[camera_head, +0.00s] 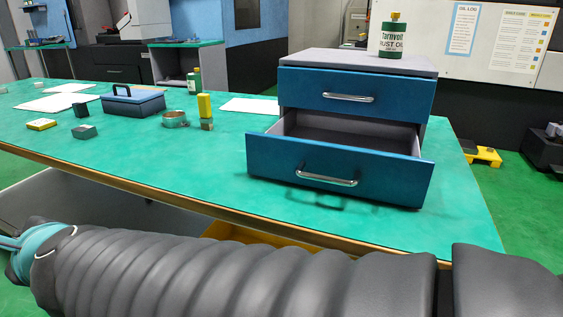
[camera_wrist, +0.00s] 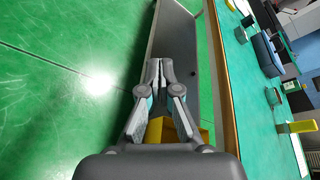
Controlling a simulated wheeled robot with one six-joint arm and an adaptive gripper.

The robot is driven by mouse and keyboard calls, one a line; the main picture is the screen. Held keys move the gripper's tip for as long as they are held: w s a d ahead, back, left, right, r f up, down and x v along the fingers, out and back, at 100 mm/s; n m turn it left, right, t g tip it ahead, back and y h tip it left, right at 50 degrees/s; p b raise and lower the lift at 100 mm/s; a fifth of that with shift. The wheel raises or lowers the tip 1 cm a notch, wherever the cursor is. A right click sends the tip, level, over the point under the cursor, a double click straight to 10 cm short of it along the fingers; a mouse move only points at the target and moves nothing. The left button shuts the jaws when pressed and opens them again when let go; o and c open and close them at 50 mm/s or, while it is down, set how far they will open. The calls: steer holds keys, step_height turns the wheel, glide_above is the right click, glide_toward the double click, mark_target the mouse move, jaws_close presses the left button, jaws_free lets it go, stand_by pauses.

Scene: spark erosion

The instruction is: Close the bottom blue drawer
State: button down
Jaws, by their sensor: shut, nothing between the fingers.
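The bottom blue drawer (camera_head: 335,172) is pulled well out of a small grey cabinet (camera_head: 350,62) on the green table. Its silver handle (camera_head: 327,179) faces the front, and its visible inside looks empty. The top blue drawer (camera_head: 355,94) above it is shut. My gripper (camera_wrist: 156,62) shows in the wrist view with its fingers together and nothing between them. It is beside the table edge, over the green floor and apart from the drawer. The drawer is not in the wrist view, and the gripper's fingers are not in the head view.
A rust oil bottle (camera_head: 391,37) stands on the cabinet. The table's front edge runs between my arm and the drawer.

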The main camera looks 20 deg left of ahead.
steer(key=w+d+f+m+t+h, duration=0.2)
steer(key=w+d+t, duration=0.3)
steer(key=t, duration=0.1)
steer(key=m+t+h, duration=0.5)
steer(key=t+h, duration=0.5)
steer(key=h, duration=0.3)
glide_toward(279, 163)
steer(key=w, duration=0.3)
steer(key=w+p, duration=0.1)
steer(key=w, duration=0.3)
steer(key=shift+w+d+r, duration=0.1)
steer(key=shift+d+r, duration=0.05)
steer(key=shift+d, duration=0.05)
steer(key=shift+w, duration=0.1)
